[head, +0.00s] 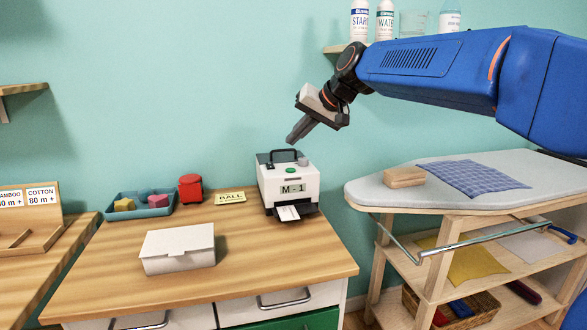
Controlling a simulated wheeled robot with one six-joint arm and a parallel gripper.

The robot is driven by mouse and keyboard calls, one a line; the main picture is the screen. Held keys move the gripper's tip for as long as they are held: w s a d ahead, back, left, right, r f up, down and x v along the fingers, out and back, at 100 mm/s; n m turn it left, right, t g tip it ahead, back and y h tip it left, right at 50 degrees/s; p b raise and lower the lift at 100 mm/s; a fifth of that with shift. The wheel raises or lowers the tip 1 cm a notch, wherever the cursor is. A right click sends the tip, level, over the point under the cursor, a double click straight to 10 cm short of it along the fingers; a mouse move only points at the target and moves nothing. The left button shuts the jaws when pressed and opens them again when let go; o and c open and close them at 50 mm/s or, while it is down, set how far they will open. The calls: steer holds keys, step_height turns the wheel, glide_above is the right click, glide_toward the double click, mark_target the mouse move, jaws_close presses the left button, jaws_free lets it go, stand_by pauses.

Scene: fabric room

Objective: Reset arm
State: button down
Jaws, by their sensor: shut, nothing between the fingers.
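My gripper (290,138) is shut and empty. It hangs in the air in front of the green wall, pointing down and to the left. Its fingertips are just above the label machine (268,186) in the picture, and I see a gap between them and its handle. My blue arm (430,68) reaches in from the right, above the ironing board.
A white box (178,248), a blue tray (122,209) of colored pieces, a red object (190,188) and a yellow sign (231,198) sit on the wooden counter (280,257). An ironing board (375,192) holds a wooden block (404,177) and blue cloth (474,179). Bottles (385,22) stand on a shelf.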

steer(key=s+d+f+h, duration=0.2)
steer(key=s+d+f, duration=0.7)
steer(key=s, duration=0.4)
steer(key=s+d+f+m+h, duration=0.1)
steer(key=s+d+f+h, duration=0.1)
steer(key=s+d+f, duration=0.7)
steer(key=s+d+f+g+h, duration=0.1)
steer(key=s+d+f+h, duration=0.2)
steer(key=s+d+f, duration=0.6)
steer(key=s+d, duration=0.4)
steer(key=s, duration=0.3)
steer(key=shift+s, duration=0.35)
